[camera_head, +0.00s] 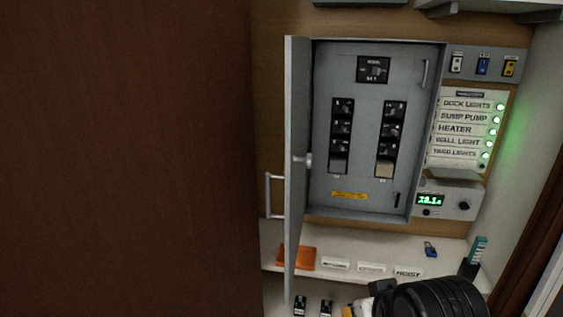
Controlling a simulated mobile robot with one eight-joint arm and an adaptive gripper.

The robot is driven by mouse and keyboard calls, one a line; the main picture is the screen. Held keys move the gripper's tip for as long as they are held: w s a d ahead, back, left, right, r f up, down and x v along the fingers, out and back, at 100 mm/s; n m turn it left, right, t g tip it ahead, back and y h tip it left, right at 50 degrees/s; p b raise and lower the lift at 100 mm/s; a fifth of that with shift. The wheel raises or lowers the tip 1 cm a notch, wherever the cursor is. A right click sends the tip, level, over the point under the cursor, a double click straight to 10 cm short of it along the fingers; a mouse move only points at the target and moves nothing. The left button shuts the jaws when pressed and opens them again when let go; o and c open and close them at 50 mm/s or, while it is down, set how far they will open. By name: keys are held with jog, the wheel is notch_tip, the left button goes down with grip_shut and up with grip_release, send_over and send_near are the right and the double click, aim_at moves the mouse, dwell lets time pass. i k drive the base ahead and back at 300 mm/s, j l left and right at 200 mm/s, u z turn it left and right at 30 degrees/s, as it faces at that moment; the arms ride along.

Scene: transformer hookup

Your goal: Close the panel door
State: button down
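The grey electrical panel (362,200) is mounted on the back wall, with its breaker columns and a main switch at the top uncovered. Its panel door (297,120) is hinged on the left and stands open, seen nearly edge-on and swung out toward me. A small knob or latch (305,160) shows on the door's inner side, and a bar handle (272,196) shows on its left side. A black rounded part of my arm (432,298) is at the bottom edge, below and right of the panel. My gripper's fingertips cannot be made out.
A white shelf (350,244) under the panel holds an orange item (296,257), label cards, a blue padlock (430,249) and a teal item (478,246). A lit label board (465,130) and green display (431,199) are right of the panel. A brown surface (125,150) blocks the left.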

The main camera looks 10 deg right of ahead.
aim_at(297, 48)
jog(key=k+j+z, duration=0.2)
jog(key=j, duration=0.4)
jog(key=k+j+z, duration=0.2)
jog(key=k+j, duration=0.2)
jog(key=j, duration=0.15)
jog(key=k+j+z, duration=0.25)
jog(key=j, duration=0.25)
jog(key=k, duration=0.1)
